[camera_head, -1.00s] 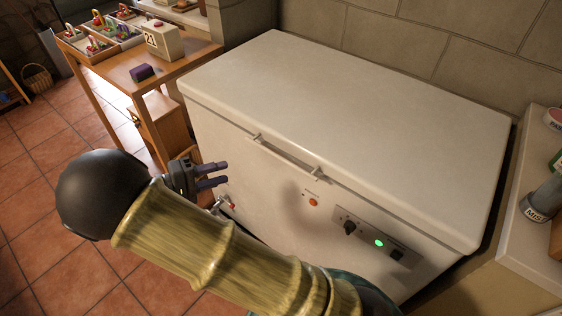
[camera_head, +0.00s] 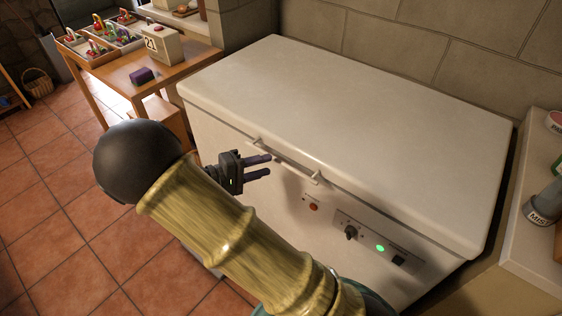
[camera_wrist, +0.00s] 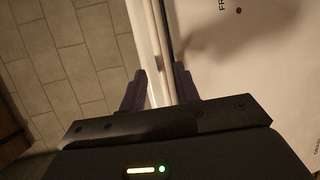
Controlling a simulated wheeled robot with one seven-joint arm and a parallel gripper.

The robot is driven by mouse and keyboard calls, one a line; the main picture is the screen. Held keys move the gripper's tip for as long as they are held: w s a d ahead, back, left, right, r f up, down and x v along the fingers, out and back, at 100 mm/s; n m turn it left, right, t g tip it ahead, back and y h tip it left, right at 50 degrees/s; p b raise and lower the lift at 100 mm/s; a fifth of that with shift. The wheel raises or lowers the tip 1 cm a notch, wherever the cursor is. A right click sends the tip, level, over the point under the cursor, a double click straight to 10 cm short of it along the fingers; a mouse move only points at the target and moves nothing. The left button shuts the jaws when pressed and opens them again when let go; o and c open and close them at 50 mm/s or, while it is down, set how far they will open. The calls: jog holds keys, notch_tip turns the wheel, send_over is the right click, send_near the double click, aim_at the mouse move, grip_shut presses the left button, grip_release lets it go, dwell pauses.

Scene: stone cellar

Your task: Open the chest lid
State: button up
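The chest is a white chest freezer with a flat white lid (camera_head: 350,110), and the lid is shut. Its pale bar handle (camera_head: 285,161) runs along the front edge of the lid. My gripper (camera_head: 268,165) is in front of the freezer, with its fingers pointing at the left part of the handle. In the wrist view, the two dark fingers (camera_wrist: 160,84) are apart, with a pale strip between and beyond them, probably the handle or lid edge. I cannot tell whether they touch it. Nothing is visibly held.
The freezer front has a control panel (camera_head: 375,243) with a green light and a knob. A wooden table (camera_head: 115,72) with trays and a calendar box stands at the left. A pale counter (camera_head: 530,240) is close on the right. A stone wall is behind. Tiled floor is open at left.

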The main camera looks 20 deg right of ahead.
aim_at(280, 162)
jog(key=x, duration=0.5)
jog(key=shift+d, duration=0.35)
grip_shut()
